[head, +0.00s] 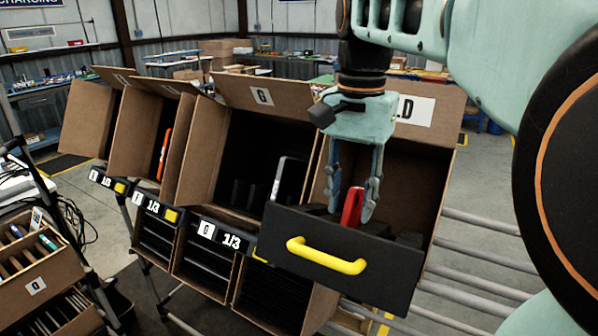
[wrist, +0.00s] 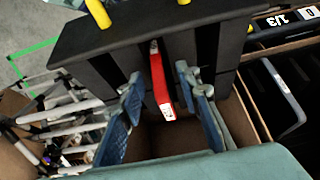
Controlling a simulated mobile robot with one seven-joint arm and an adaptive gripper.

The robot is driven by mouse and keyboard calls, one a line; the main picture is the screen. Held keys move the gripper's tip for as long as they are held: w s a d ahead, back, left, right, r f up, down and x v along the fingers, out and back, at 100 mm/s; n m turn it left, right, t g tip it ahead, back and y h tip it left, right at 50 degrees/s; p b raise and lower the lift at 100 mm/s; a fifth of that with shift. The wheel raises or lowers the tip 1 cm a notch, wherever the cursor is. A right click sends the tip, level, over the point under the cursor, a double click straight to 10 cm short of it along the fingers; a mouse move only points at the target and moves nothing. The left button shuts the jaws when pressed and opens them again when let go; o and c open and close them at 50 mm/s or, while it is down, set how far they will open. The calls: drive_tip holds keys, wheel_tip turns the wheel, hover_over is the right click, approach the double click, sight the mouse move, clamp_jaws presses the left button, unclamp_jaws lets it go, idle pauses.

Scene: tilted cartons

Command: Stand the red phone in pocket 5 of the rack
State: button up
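The red phone (head: 352,206) stands on edge in the black rack (head: 335,284), which has a yellow handle on its front. In the wrist view the phone (wrist: 160,82) stands between dark dividers of the rack (wrist: 215,40), its near end sticking out. The pocket's number cannot be read. My gripper (head: 351,214) is over the rack with one finger on each side of the phone. In the wrist view my gripper (wrist: 163,82) shows gaps between both fingers and the phone, so it looks open around it. The phone's lower part is hidden by the rack front.
The rack sits at the mouth of a tilted carton (head: 438,140). To its left, another carton (head: 262,95) holds a silver-edged phone (head: 286,178); an orange phone (head: 164,153) stands in a carton further left. Rollers (head: 490,262) lie at right. Carton walls crowd the gripper's sides.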

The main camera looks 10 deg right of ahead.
drive_tip(key=shift+c, duration=0.6)
clamp_jaws()
drive_tip(key=r+p, duration=0.1)
drive_tip(key=p, duration=0.1)
drive_tip(key=w+d+r+p, duration=0.1)
drive_tip(key=r+p, duration=0.1)
drive_tip(key=w+r+p, duration=0.1)
drive_tip(key=r+p, duration=0.1)
drive_tip(key=shift+d, duration=0.3)
drive_tip(key=shift+w+d+r+p, duration=0.2)
drive_tip(key=shift+w+r+p, duration=0.1)
drive_tip(key=shift+r, duration=0.3)
drive_tip(key=shift+w+d+r+p, duration=0.15)
drive_tip(key=shift+w+r+p, duration=0.1)
drive_tip(key=shift+r, duration=0.3)
drive_tip(key=shift+w+d+r, duration=0.2)
drive_tip(key=shift+w+r, duration=0.05)
drive_tip(key=shift+r, duration=0.3)
drive_tip(key=shift+w+d+r, duration=0.15)
drive_tip(key=shift+w+r, duration=0.05)
drive_tip(key=shift+r, duration=0.3)
